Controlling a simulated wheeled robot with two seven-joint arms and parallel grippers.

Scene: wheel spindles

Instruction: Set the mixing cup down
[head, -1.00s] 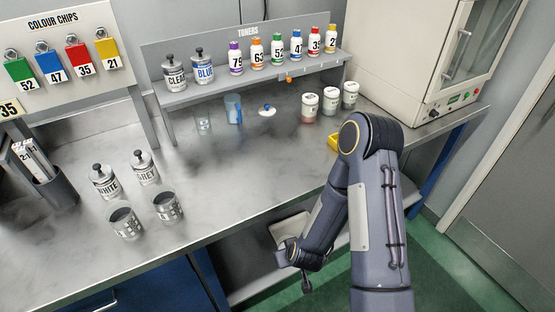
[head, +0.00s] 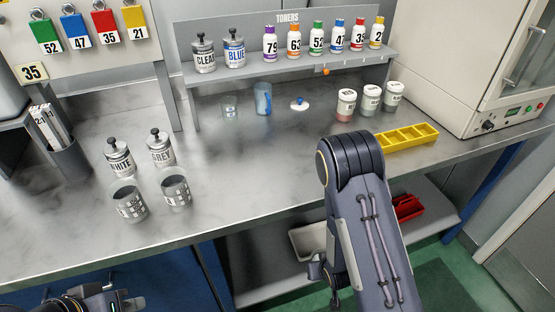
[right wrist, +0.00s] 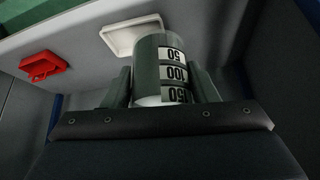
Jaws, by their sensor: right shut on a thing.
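A mixing cup (right wrist: 150,70), greenish grey with a white scale reading 50, 100 and 150, sits between the two fingers of my right gripper (right wrist: 163,88) in the right wrist view. The fingers press on both its sides. In the head view my right arm hangs in front of the bench and the held cup does not show clearly. Two similar grey cups (head: 129,203) (head: 175,191) stand upright on the bench at the left. My left gripper (head: 108,301) is at the bottom left of the head view, partly cut off; its opening cannot be made out.
White and grey paint tins (head: 120,158) stand behind the two cups. A blue jug (head: 263,99), a lid (head: 299,104) and several jars (head: 346,105) stand farther back. A yellow tray (head: 404,138) lies at the right. The middle of the bench is clear.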

